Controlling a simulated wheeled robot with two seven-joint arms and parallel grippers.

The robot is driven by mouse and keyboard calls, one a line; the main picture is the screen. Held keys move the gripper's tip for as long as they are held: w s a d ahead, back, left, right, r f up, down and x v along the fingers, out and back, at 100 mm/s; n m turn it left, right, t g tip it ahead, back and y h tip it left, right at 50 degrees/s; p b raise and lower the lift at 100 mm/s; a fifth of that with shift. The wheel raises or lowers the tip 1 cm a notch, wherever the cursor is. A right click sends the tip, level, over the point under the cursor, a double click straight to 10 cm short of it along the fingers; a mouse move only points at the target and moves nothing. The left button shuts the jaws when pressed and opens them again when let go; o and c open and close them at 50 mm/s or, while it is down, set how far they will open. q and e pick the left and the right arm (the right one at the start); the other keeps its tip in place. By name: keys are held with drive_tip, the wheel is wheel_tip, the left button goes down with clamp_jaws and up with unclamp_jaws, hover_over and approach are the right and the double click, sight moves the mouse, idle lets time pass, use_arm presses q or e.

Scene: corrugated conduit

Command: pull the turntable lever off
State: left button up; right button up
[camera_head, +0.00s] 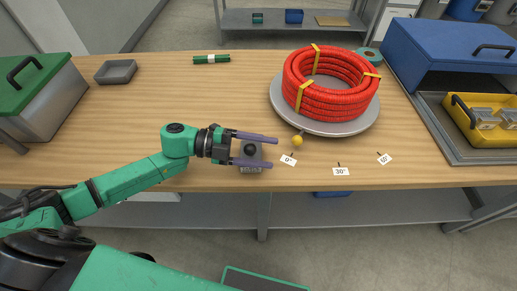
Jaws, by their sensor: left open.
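The grey round turntable (340,128) stands on the wooden table, with a coil of red corrugated conduit (332,83) tied by yellow straps on top. A short lever with a yellow ball end (297,140) sticks out of its front edge, by the 0° label. A small grey box with a black ball knob (250,149) stands near the table's front edge. My left gripper (272,152) is open, its purple fingers pointing right, one on each side of the knob in the picture. Whether they touch it I cannot tell. My right gripper is not in view.
Labels 0° (288,159), 30° (341,171) and another (384,158) lie along the front. A blue-lidded case (440,55) and yellow tray (490,135) are at right. A green-lidded box (40,95), grey tray (116,72) and green bundle (211,59) are left and back. The left-middle table is clear.

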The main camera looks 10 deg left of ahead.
use_arm(q)
drive_tip(key=shift+a, duration=0.1)
drive_tip(key=shift+a, duration=0.35)
drive_tip(key=v, duration=1.3)
drive_tip(key=shift+a+b, duration=0.35)
drive_tip(key=shift+b, duration=0.1)
drive_tip(key=shift+s+r, duration=0.1)
drive_tip(key=shift+s, duration=0.05)
